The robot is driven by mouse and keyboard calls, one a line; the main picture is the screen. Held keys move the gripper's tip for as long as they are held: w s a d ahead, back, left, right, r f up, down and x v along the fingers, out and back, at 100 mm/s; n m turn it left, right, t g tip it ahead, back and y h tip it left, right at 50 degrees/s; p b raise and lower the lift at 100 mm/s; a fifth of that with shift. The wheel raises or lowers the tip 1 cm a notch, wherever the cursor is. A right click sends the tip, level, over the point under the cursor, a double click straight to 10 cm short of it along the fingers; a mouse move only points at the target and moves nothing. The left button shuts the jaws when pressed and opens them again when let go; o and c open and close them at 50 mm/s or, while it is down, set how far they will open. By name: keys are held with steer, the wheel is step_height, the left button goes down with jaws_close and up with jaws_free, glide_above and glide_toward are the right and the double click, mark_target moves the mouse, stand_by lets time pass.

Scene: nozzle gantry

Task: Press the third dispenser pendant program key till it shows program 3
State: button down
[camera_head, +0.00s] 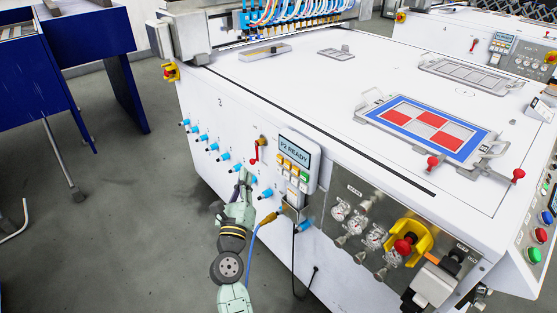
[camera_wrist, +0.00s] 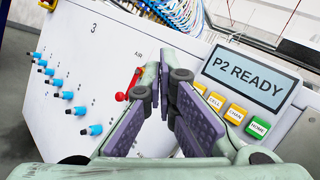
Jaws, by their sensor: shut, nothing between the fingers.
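The dispenser pendant (camera_head: 299,160) hangs on the front of the white machine marked 3. Its display (camera_head: 293,149) reads "P2 READY", and this also shows in the wrist view (camera_wrist: 245,76). In the wrist view, the CELL key (camera_wrist: 214,101), CHAN key (camera_wrist: 235,114) and green HOME key (camera_wrist: 258,127) show; my right finger hides other parts of the pendant. My gripper (camera_wrist: 168,82) is shut and empty. In the head view, my gripper (camera_head: 245,177) is left of the pendant, apart from it.
A red AIR lever (camera_wrist: 133,84) and several blue fittings (camera_wrist: 68,95) stick out of the panel left of the pendant. Gauges (camera_head: 358,222) and a yellow-backed red stop button (camera_head: 404,244) are to its right. Another pendant (camera_head: 503,43) is on machine 4 behind.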

steer(key=w+d+p, duration=0.1)
steer(key=w+d, duration=0.3)
steer(key=d, duration=0.2)
steer(key=shift+w+d, duration=0.35)
steer(key=shift+w, duration=0.05)
stand_by(1.2)
steer(key=shift+w+d+p, duration=0.25)
steer(key=shift+d+p, duration=0.05)
steer(key=shift+p, duration=0.05)
steer(key=shift+w+d, duration=0.35)
steer(key=shift+d, duration=0.15)
stand_by(0.8)
stand_by(0.3)
steer(key=shift+s+a, duration=0.65)
steer(key=shift+a, duration=0.15)
steer(key=shift+a, duration=0.1)
steer(key=s+a, duration=0.1)
steer(key=a, duration=0.1)
steer(key=s+a, duration=0.2)
